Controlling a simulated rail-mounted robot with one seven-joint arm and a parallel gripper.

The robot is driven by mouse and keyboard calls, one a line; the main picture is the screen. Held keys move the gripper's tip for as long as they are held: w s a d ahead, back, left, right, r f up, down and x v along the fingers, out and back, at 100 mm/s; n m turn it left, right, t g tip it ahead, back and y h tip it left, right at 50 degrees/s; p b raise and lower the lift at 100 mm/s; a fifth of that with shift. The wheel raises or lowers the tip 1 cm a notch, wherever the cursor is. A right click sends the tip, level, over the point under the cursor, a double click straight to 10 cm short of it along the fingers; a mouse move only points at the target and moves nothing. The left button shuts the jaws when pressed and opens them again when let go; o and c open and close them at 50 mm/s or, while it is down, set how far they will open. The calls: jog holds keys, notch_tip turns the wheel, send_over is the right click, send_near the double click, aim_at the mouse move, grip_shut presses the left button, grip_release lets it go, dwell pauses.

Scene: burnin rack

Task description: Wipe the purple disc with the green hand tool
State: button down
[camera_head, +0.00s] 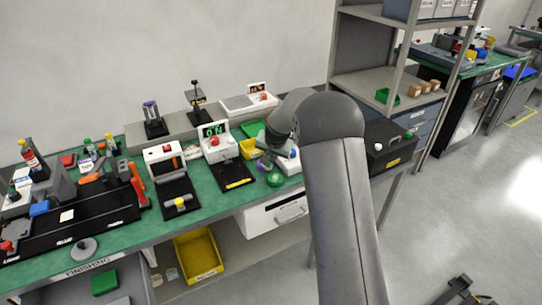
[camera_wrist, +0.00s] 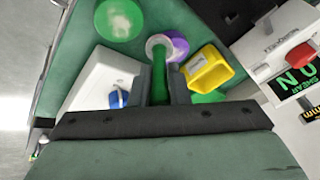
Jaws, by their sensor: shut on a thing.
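My gripper (camera_wrist: 160,88) is shut on the green hand tool (camera_wrist: 160,72), whose green handle stands between the two fingers. A pale round end of the tool lies past the fingertips in the wrist view. The purple disc (camera_wrist: 180,45) shows just beside that pale end and is partly hidden by it. I cannot tell whether they touch. In the head view the purple disc (camera_head: 262,164) is a small patch below my gripper, and my arm hides most of the tool.
A green round thing (camera_wrist: 118,18) with a pale patch lies close by. A yellow bin (camera_wrist: 208,70) stands right of the fingers in the wrist view, and a white box (camera_wrist: 92,88) with a blue part stands left. An instrument with a lit display (camera_head: 214,142) stands on the green bench.

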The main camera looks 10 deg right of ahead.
jog(key=shift+w+a+r+p, duration=0.1)
jog(key=shift+w+a+p, duration=0.2)
jog(key=shift+w, duration=0.6)
jog(key=shift+w+a+f+p, duration=0.1)
jog(key=shift+w+a+p, duration=0.2)
jog(key=shift+w, duration=0.55)
jog(key=shift+w+a+r+p, duration=0.1)
jog(key=shift+w+a+p, duration=0.15)
jog(key=shift+w, duration=0.65)
jog(key=shift+s+d+r+b, duration=0.1)
jog(key=shift+s+d+b, duration=0.25)
jog(key=shift+s, duration=0.35)
jog(key=shift+s+d+r+b, duration=0.1)
jog(key=shift+s+b, duration=0.35)
jog(key=shift+s, duration=0.25)
jog(key=shift+s+d+b, duration=0.2)
jog(key=shift+s+b, duration=0.2)
jog(key=shift+s, duration=0.25)
jog(key=shift+s+d+b, duration=0.2)
jog(key=shift+s+b, duration=0.15)
jog(key=shift+s, duration=0.3)
jog(key=shift+r, duration=0.1)
jog(key=shift+r+p, duration=1.7)
jog(key=shift+r, duration=1.25)
